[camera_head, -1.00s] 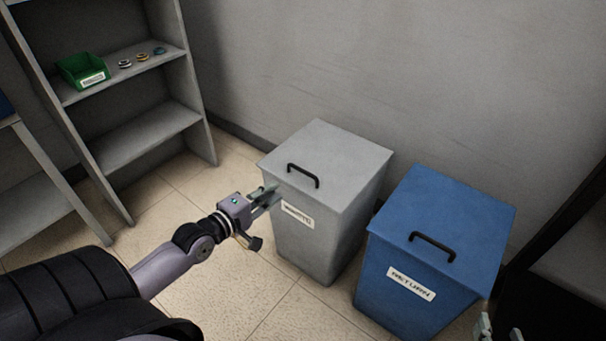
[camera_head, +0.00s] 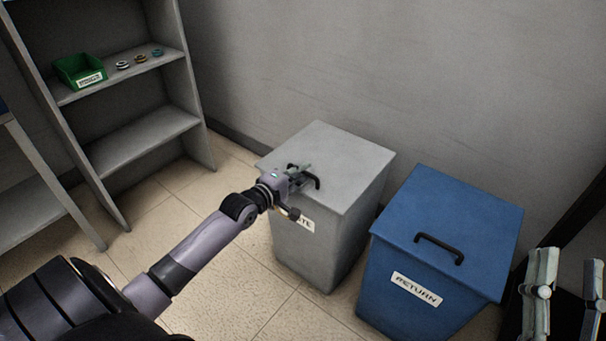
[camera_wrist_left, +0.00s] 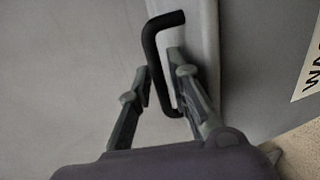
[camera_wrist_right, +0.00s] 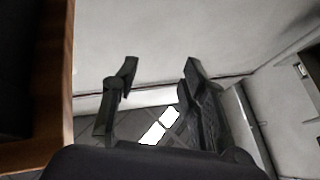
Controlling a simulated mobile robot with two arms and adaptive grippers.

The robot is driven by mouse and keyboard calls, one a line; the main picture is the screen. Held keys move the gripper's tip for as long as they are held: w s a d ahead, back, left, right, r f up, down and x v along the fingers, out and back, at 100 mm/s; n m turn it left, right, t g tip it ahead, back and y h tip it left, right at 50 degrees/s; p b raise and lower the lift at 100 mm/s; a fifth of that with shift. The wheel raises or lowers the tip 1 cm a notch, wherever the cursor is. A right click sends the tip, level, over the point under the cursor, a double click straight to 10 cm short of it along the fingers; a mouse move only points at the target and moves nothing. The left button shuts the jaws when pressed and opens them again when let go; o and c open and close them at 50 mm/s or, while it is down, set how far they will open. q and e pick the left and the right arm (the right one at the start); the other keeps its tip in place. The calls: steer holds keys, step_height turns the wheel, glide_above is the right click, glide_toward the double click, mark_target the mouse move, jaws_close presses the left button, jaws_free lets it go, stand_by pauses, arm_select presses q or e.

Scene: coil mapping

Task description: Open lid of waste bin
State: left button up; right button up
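The grey waste bin (camera_head: 312,252) stands on the floor with its flat lid (camera_head: 345,165) closed. Its label is partly hidden behind my left arm. A black bar handle (camera_head: 317,181) sits on the lid near its front edge. My left gripper (camera_head: 304,175) is at this handle. In the left wrist view my left gripper (camera_wrist_left: 158,82) has its fingers apart, with the black handle (camera_wrist_left: 152,60) between them. My right gripper (camera_head: 568,258) is at the lower right of the head view; in its wrist view the right gripper (camera_wrist_right: 157,72) is open and empty.
A blue bin (camera_head: 440,240) labelled RETURN, with a closed lid and black handle, stands just right of the grey one. A shelf (camera_head: 150,140) at the left holds a green box (camera_head: 80,72) and several small coils. The wall is close behind the bins.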

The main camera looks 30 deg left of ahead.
arm_select(q)
steer(key=shift+w, duration=0.35)
steer(key=shift+c, duration=0.5)
jaws_close()
